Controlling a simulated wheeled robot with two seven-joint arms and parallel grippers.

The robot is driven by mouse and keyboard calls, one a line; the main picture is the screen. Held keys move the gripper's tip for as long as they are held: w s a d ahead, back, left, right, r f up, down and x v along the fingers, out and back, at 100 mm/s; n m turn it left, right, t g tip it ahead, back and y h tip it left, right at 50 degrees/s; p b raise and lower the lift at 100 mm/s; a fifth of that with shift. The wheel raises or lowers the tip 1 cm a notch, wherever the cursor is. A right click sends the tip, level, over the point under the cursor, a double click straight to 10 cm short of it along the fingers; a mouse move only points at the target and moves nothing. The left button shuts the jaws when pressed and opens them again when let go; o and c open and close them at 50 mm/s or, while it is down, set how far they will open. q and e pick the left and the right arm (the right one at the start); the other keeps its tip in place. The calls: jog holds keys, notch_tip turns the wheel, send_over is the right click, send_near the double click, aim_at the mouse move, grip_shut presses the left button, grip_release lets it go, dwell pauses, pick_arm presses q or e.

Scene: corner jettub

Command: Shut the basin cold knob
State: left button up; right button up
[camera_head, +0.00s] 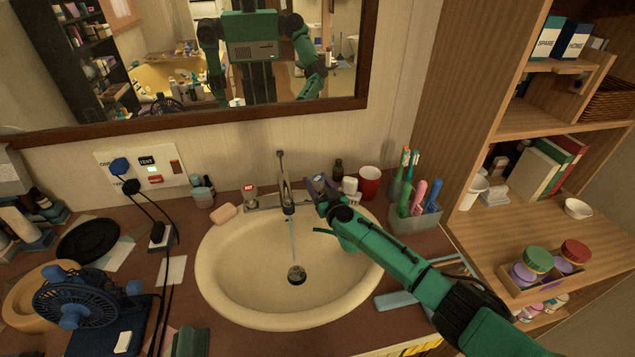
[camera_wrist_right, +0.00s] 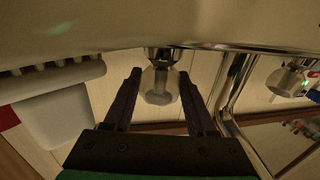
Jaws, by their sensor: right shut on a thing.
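The cream basin (camera_head: 235,280) is set in the brown counter. A thin stream of water (camera_head: 292,238) falls from the metal faucet (camera_head: 284,178) toward the drain. My right gripper (camera_head: 322,188) is at the back rim, right of the faucet, and hides most of the cold knob in the head view. In the right wrist view the clear cold knob (camera_wrist_right: 158,86) sits between the two dark fingers (camera_wrist_right: 158,76), which are shut on it. The other knob, with a red HOT label (camera_head: 249,189), is left of the faucet. My left gripper is not in view.
A white-capped item (camera_head: 350,187) and red cup (camera_head: 369,182) stand close right of my gripper. A toothbrush holder (camera_head: 414,220) is farther right. Soap (camera_head: 223,214) lies on the left. The mirror (camera_head: 200,60) is behind; a wooden shelf (camera_head: 560,215) is on the right.

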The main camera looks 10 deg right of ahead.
jog(key=shift+a+r+m+h+p, duration=0.1)
jog(key=shift+m+h+p, duration=0.3)
jog(key=shift+h+p, duration=0.35)
jog(key=shift+a+r+m+h+p, duration=0.1)
jog(key=shift+m+h+p, duration=0.4)
jog(key=shift+p, duration=0.35)
jog(key=shift+f+h+p, duration=0.1)
jog(key=shift+h+p, duration=0.25)
jog(key=shift+h, duration=0.2)
jog(key=shift+f+m+h, duration=0.1)
jog(key=shift+m+h, duration=0.5)
jog(key=shift+f+m+h, duration=0.1)
jog(key=shift+m+h, duration=0.3)
jog(key=shift+h, duration=0.2)
jog(key=shift+d+f+m+h+b, duration=0.1)
jog(key=shift+f+m+h+b, duration=0.1)
jog(key=shift+m+h+b, duration=0.7)
jog(key=m+g+h+b, duration=0.1)
jog(key=h, duration=0.1)
jog(key=shift+h, duration=0.4)
jog(key=shift+d+r+m+g+h+b, duration=0.1)
jog(key=shift+r+m+g+h+b, duration=0.05)
jog(key=shift+m+g+h+b, duration=0.3)
